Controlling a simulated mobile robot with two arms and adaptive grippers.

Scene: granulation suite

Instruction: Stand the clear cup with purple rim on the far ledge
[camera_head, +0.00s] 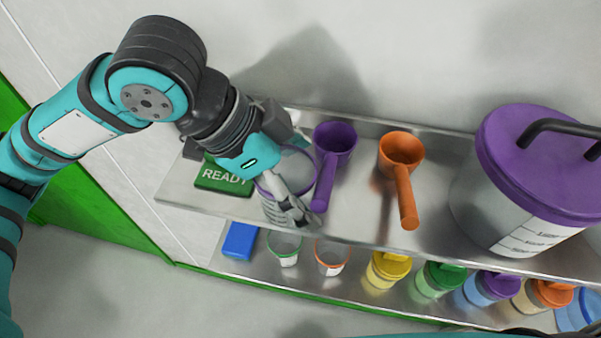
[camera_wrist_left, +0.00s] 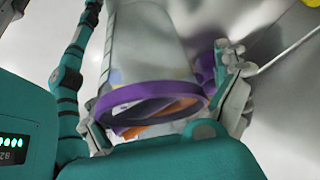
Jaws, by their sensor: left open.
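The clear cup with purple rim (camera_head: 279,208) is at the left part of the upper steel ledge (camera_head: 350,222), partly hidden behind my left gripper (camera_head: 290,205). In the left wrist view its purple rim (camera_wrist_left: 105,104) is seen close up, between the two fingers of my left gripper (camera_wrist_left: 165,105). The fingers are open, on either side of the cup. The cup looks upright; whether a finger touches it, or its base rests on the ledge, I cannot tell. My right gripper is not in view.
Right of the cup are a purple scoop (camera_head: 335,142), an orange scoop (camera_head: 401,150) and a large purple-lidded container (camera_head: 500,205). A green READY sign (camera_head: 222,177) is at left. The lower shelf holds a blue box (camera_head: 240,240), cups and several lidded jars (camera_head: 388,270).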

